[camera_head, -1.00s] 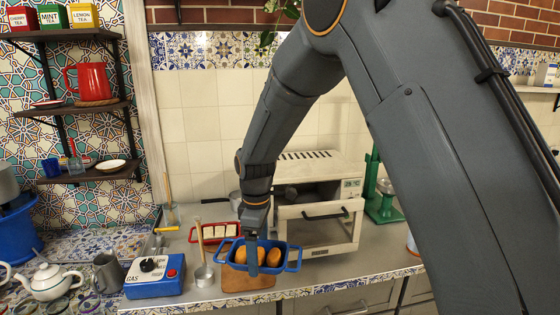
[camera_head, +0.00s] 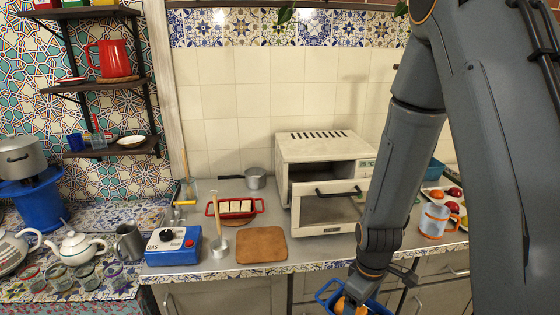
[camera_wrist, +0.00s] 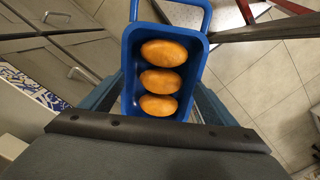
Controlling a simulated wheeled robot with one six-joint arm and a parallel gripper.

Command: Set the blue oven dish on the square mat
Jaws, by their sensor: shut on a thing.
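The blue oven dish (camera_head: 330,294) hangs in front of the counter at the bottom of the head view, partly cut off by the frame edge. In the wrist view the dish (camera_wrist: 134,68) holds three orange-brown loaves (camera_wrist: 160,80). My gripper (camera_head: 362,285) is shut on the dish. In the wrist view my fingers (camera_wrist: 158,108) show at both sides of it. A brown, square, flat piece (camera_head: 262,248) lies bare on the counter; I cannot tell whether it is the square mat.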

